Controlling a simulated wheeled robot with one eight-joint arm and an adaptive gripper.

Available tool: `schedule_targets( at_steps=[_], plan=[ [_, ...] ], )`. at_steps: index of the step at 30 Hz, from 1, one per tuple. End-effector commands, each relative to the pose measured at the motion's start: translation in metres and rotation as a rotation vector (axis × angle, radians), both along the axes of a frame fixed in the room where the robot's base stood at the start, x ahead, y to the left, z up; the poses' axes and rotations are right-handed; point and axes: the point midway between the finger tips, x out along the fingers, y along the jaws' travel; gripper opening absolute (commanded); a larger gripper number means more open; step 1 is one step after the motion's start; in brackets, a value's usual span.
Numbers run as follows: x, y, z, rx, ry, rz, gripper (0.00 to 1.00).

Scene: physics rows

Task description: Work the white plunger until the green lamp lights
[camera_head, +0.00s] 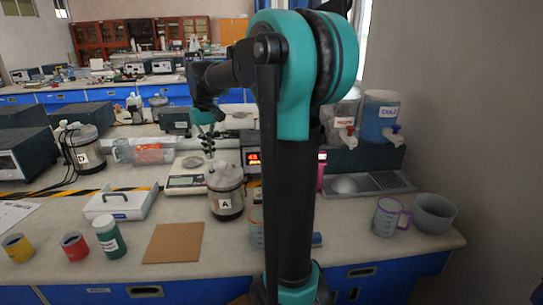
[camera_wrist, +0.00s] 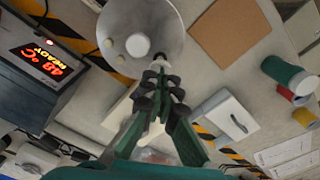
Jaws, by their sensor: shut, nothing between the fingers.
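A canister labelled A (camera_head: 226,203) stands on the bench, with a light grey lid. In the wrist view its round lid (camera_wrist: 112,25) fills the top, with a white round knob (camera_wrist: 138,45) that looks like the plunger. No lit green lamp shows in either view.
A white handled box (camera_head: 121,202), a brown board (camera_head: 174,242), a green jar (camera_head: 109,238) and a glass beaker (camera_head: 257,228) are nearby. Canister D (camera_head: 85,150) stands farther back left.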

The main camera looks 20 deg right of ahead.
Motion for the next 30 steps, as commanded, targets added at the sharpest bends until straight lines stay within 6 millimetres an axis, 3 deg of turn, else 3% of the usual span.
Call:
schedule_targets(
  at_steps=[21,30],
  plan=[
    [0.0,0.0,-0.033,0.0,0.0,0.0,0.0],
    [0.0,0.0,-0.027,0.0,0.0,0.0,0.0]
  ],
)
